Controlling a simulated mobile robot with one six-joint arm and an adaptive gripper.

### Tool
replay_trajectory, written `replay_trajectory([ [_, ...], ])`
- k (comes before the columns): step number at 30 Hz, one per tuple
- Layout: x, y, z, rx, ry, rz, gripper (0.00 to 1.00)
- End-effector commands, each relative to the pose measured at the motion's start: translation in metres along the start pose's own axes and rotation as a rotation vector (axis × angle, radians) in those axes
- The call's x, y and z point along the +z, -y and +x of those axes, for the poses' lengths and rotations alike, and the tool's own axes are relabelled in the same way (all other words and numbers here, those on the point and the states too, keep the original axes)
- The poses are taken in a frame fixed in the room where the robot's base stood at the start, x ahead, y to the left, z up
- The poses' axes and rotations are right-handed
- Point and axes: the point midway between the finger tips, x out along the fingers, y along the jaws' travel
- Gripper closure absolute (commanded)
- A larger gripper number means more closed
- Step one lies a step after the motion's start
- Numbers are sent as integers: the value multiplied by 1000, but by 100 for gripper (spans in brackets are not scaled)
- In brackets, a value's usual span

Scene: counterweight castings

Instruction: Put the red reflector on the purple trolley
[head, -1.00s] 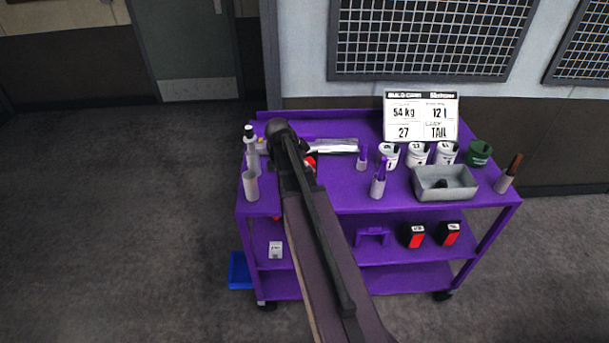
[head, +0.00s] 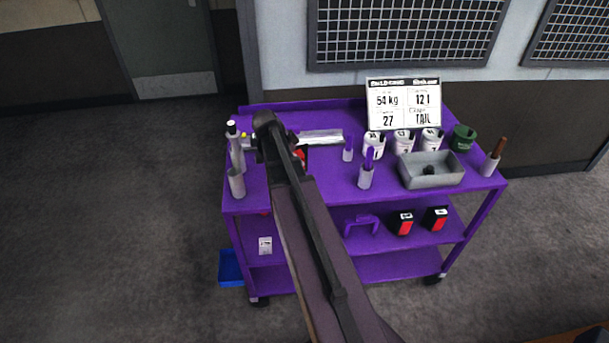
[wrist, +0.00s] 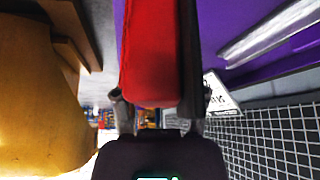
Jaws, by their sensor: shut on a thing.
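The red reflector (wrist: 150,50) is between the fingers of my gripper (wrist: 158,85) in the wrist view. My gripper is shut on it. In the head view a small bit of red (head: 301,154) shows beside my gripper, which is largely hidden by my arm. The purple trolley (head: 330,197) stands in front of me. My gripper appears over the left part of its top shelf; I cannot tell if the reflector touches it.
The top shelf carries a white sign (head: 403,103), several white cups (head: 404,142), a green cup (head: 464,138), a grey tray (head: 431,170), a silver bar (head: 321,137) and a grey holder (head: 237,183) at left. A blue bin (head: 230,267) is on the floor. Wire mesh panels (head: 405,30) hang behind.

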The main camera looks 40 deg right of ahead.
Motion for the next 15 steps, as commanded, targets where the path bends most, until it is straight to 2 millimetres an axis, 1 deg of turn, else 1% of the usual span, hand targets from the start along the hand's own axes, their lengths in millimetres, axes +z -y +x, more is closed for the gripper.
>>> replay_trajectory([
  [1,-4,-8,9,22,0,35,100],
  [7,-23,-38,33,115,1,181,100],
  [11,-31,-51,42,155,0,244,100],
  [15,-34,-55,43,170,-1,266,100],
])
